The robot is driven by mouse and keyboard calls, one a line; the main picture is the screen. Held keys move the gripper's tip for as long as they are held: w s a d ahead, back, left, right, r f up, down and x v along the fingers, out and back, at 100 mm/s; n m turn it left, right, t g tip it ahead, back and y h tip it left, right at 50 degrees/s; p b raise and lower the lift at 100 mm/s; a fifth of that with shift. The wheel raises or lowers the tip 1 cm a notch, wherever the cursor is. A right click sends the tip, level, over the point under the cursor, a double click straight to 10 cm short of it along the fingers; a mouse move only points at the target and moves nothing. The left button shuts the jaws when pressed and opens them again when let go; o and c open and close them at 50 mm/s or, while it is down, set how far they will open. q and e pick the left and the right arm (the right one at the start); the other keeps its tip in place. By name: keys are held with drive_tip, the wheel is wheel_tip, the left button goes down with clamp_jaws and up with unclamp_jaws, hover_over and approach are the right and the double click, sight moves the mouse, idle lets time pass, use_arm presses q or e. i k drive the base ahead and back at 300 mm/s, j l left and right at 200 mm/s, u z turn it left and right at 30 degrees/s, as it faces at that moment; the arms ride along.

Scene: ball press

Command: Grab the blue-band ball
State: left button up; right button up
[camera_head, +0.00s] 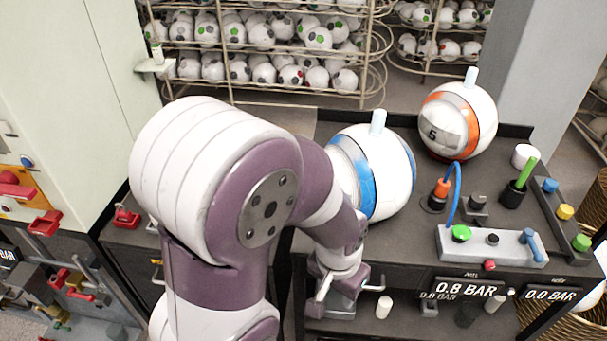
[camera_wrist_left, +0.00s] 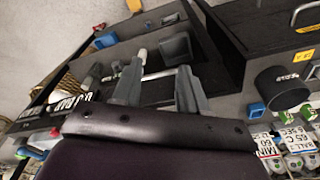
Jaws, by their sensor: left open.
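The blue-band ball (camera_head: 397,172) is white with a blue band and a pale cap on top. It sits on the dark bench, its left side partly hidden by my left arm. My left gripper (camera_head: 345,295) is below and in front of this ball, low at the bench's front, apart from it. In the left wrist view the two grey fingers (camera_wrist_left: 159,72) are spread with nothing seen held between them. The blue-band ball cannot be made out in that view. My right gripper is not in view.
An orange-band ball (camera_head: 462,112) stands behind right on the bench. A control block (camera_head: 490,246) with a green button, a blue hose (camera_head: 453,190) and pressure displays (camera_head: 467,288) lie to the right. A small white cylinder (camera_head: 384,306) stands near my gripper. Ball racks (camera_head: 262,60) are behind.

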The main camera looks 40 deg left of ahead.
sight(374, 166)
drive_tip(key=u, duration=0.85)
